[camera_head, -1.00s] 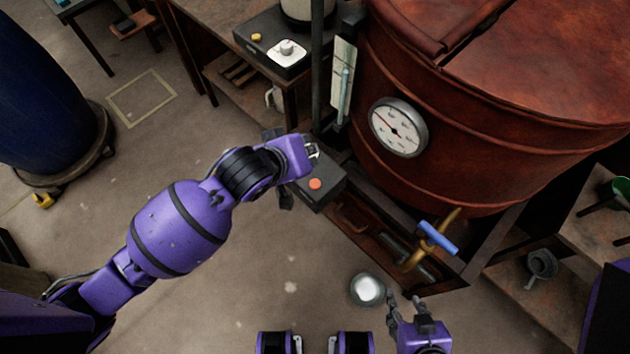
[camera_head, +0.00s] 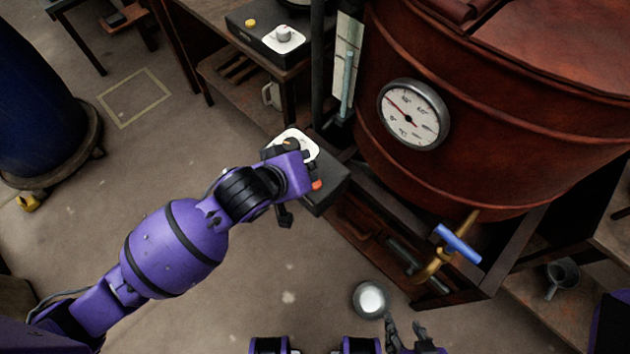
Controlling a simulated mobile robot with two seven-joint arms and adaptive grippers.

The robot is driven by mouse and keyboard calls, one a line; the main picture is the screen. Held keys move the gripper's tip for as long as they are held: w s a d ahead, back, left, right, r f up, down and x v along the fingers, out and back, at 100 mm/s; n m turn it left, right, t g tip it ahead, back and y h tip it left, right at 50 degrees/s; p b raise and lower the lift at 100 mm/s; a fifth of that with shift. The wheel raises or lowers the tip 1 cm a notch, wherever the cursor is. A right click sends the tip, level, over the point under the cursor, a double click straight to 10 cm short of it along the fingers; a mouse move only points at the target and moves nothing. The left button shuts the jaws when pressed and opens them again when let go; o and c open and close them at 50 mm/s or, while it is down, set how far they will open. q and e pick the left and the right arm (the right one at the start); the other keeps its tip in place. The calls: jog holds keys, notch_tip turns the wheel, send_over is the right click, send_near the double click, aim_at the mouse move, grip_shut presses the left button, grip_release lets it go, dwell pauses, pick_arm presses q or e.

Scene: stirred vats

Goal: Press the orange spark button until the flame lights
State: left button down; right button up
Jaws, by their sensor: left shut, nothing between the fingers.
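The orange spark button (camera_head: 317,185) shows at the right edge of my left wrist, on a black control box (camera_head: 328,192) that also has a white dial plate (camera_head: 303,141). The box sits low, in front of the red-brown vat (camera_head: 500,140). My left gripper (camera_head: 289,177) is over the left part of this box, beside the button in the picture. It is shut and empty. Its fingertips are hidden behind the wrist, so I cannot tell whether they touch anything. My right gripper (camera_head: 405,333) is open and empty at the bottom edge. No flame is visible.
A round gauge (camera_head: 413,114) is on the vat. A brass tap with a blue handle (camera_head: 458,243) juts out below it. A metal cup (camera_head: 370,299) stands near my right gripper. Another box with a yellow button (camera_head: 250,23) is on the back table.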

dwell(0.5)
pick_arm(q)
jog(key=shift+f, duration=0.25)
dwell(0.7)
jog(key=shift+f+p, duration=0.1)
jog(key=shift+p, duration=0.2)
jog(key=shift+f, duration=0.1)
jog(key=shift+f, duration=0.5)
dwell(0.6)
jog(key=shift+r, duration=0.1)
jog(key=shift+r+p, duration=0.8)
jog(key=shift+p, duration=0.45)
